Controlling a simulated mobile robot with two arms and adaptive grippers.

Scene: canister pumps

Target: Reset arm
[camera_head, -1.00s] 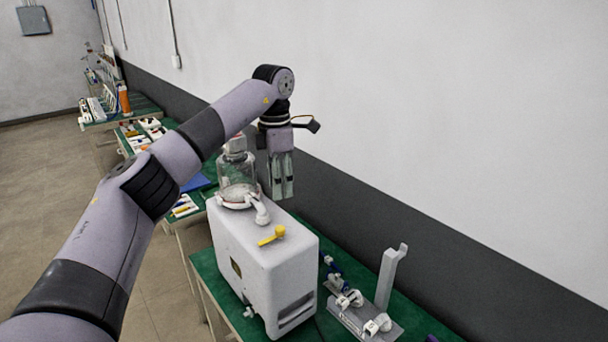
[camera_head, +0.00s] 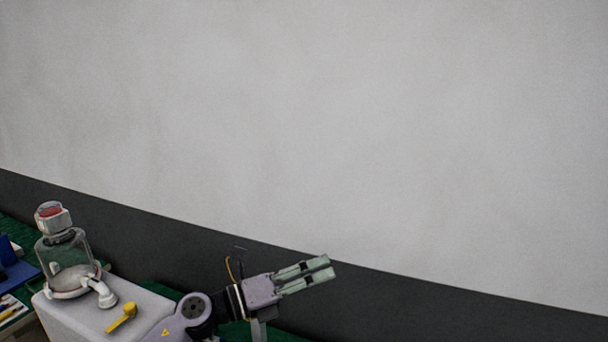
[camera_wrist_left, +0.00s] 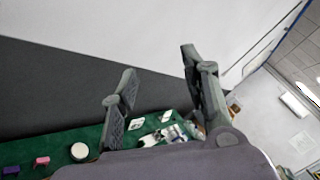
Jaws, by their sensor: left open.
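My left gripper (camera_head: 305,273) is at the lower middle of the head view, pointing right, in front of the dark lower band of the wall. Its two fingers are apart with nothing between them. In the left wrist view the two fingers (camera_wrist_left: 160,90) stand apart and empty. A white canister pump box (camera_head: 75,320) with a glass jar (camera_head: 70,262) on top is at the lower left of the head view. A yellow lever (camera_head: 122,317) lies on the box top. My left forearm overlaps the box's right side. My right gripper does not show.
A green worktop (camera_wrist_left: 90,138) with several small parts runs along the wall in the left wrist view. A blue item (camera_head: 15,270) lies at the far left of the head view. The plain wall (camera_head: 340,120) fills most of that view.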

